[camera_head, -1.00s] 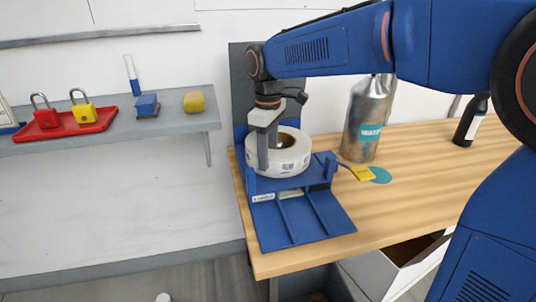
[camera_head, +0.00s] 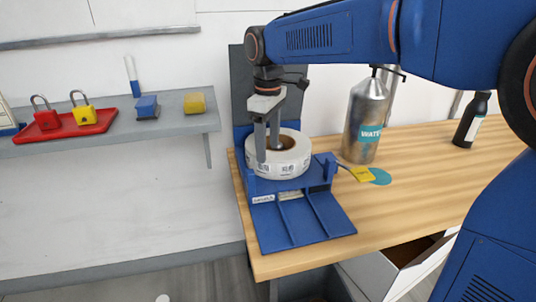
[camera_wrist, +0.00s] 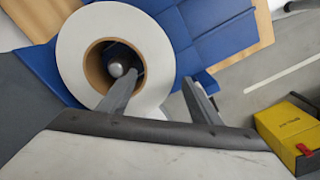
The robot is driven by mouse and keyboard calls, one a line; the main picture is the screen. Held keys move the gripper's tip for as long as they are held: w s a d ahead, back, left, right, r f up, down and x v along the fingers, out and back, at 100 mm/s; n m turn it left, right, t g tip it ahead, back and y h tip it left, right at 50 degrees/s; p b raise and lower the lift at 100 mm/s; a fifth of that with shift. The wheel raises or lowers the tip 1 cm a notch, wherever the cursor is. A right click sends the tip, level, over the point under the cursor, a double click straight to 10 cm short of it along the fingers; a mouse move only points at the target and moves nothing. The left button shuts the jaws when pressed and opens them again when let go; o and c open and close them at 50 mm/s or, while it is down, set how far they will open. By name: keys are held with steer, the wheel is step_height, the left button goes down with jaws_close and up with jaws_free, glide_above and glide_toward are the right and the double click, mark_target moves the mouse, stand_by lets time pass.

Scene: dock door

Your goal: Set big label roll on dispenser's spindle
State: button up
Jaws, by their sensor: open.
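The big label roll (camera_head: 291,166) is white with printed marks and a brown core, and it lies flat on the blue dispenser (camera_head: 312,222). In the wrist view the roll (camera_wrist: 76,52) surrounds the spindle (camera_wrist: 116,69), whose silver tip shows inside the core, off its centre. My gripper (camera_head: 268,152) is open at the near left part of the roll. In the wrist view my gripper (camera_wrist: 160,80) has one finger over the core opening and the other beyond the roll's outer edge. The spindle's lower part is hidden.
A metal bottle (camera_head: 365,125) stands right of the dispenser, near a yellow tag (camera_head: 362,174) and a teal disc (camera_head: 380,176). A dark bottle (camera_head: 470,122) stands farther right. The wooden bench (camera_head: 420,165) has bare room between. A shelf (camera_head: 180,122) holds padlocks and small blocks at left.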

step_height(320, 180, up, 8)
steer(key=shift+r, duration=0.15)
steer(key=shift+s, duration=0.1)
stand_by(0.4)
